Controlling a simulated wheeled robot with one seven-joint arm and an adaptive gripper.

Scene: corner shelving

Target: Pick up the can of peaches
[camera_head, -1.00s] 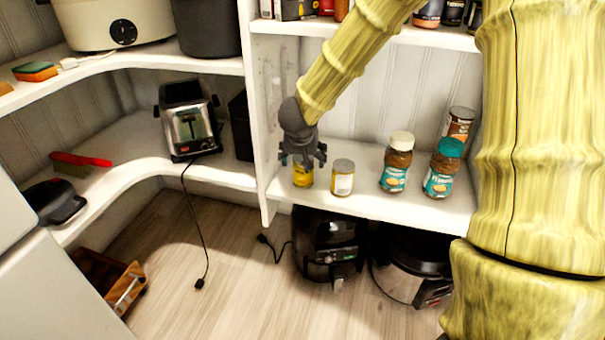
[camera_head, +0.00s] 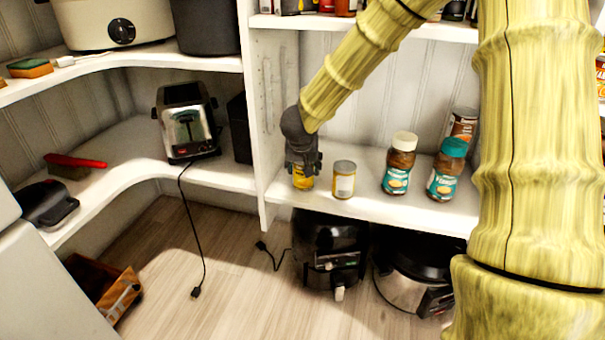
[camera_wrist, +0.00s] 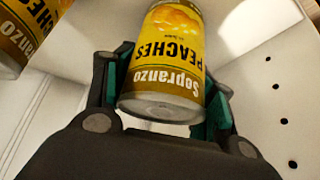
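The can of peaches (camera_wrist: 170,50) has a yellow-brown label reading "Sopranzo PEACHES" and a silver end. In the head view the can (camera_head: 302,181) is at the left end of the white shelf, its upper part hidden by my gripper (camera_head: 303,164). In the wrist view my gripper (camera_wrist: 165,95) has one finger on each side of the can, with its teal pads against it; it looks shut on the can. I cannot see the can clear of the shelf.
A similar can (camera_head: 344,181) stands just to the right. The shelf's upright panel (camera_head: 268,130) is close on the left. Another shelf (camera_head: 440,36) runs above.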

